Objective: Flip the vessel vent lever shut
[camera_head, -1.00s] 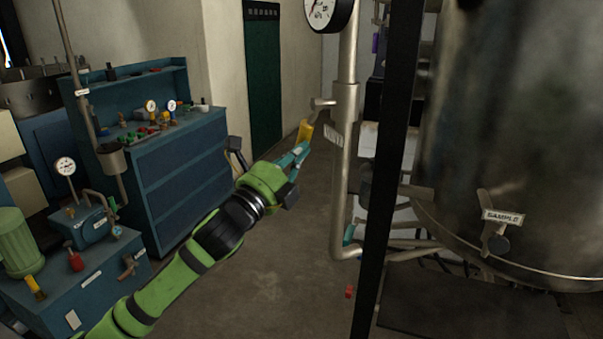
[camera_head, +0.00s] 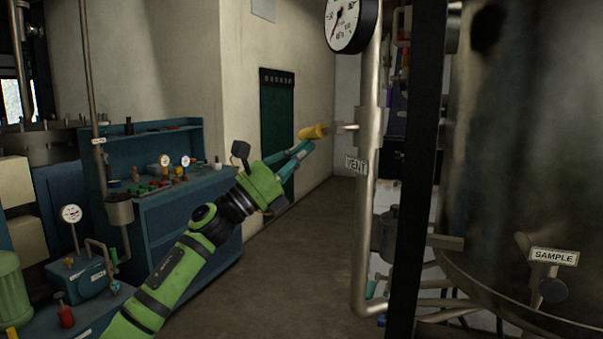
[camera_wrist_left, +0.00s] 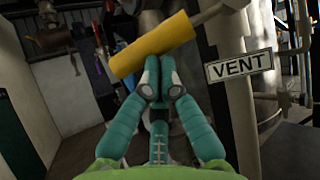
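The vent lever has a yellow handle (camera_head: 313,131) on a short metal stem beside the vertical pipe (camera_head: 368,180). The handle points left from the stem, close to level in the head view. In the left wrist view the yellow handle (camera_wrist_left: 155,47) lies across the picture, slightly tilted, with its stem at upper right. A VENT tag (camera_head: 356,165) hangs on the pipe below the stem. My left gripper (camera_head: 306,148) is just below the handle, its teal fingers together. In the wrist view the fingertips (camera_wrist_left: 159,64) meet the handle's lower edge; contact is hard to confirm. My right gripper is not shown.
A gauge (camera_head: 350,22) sits above the lever on the pipe. A dark post (camera_head: 419,180) and a large metal vessel (camera_head: 520,130) with a SAMPLE tag stand at right. A blue workbench (camera_head: 195,205) with gauges stands at left. The floor between is open.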

